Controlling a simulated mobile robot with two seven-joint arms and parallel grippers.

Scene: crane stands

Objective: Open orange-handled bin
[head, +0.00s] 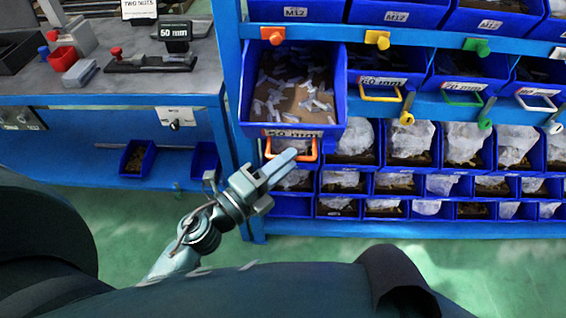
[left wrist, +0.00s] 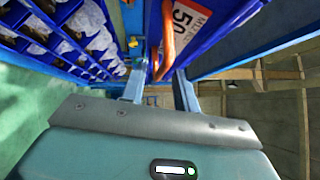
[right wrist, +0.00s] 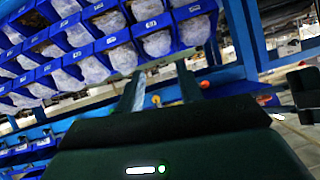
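The blue bin (head: 243,95) with the orange handle (head: 305,153) juts forward of its neighbours, and small grey parts show inside it. A "50 mm" label is on its front. My left gripper (head: 284,167) is at the handle, below the bin's front. In the left wrist view the orange handle (left wrist: 166,42) runs between the two spread fingers (left wrist: 160,88); whether either finger touches it I cannot tell. My right gripper shows only in the right wrist view, with its fingers (right wrist: 160,85) apart and nothing between them.
Bins with yellow (head: 381,97), green (head: 464,99) and white handles sit to the right in the same row. Rows of smaller bins with plastic bags (head: 410,140) are below. A workbench (head: 130,85) stands at the left. Green floor is clear in front.

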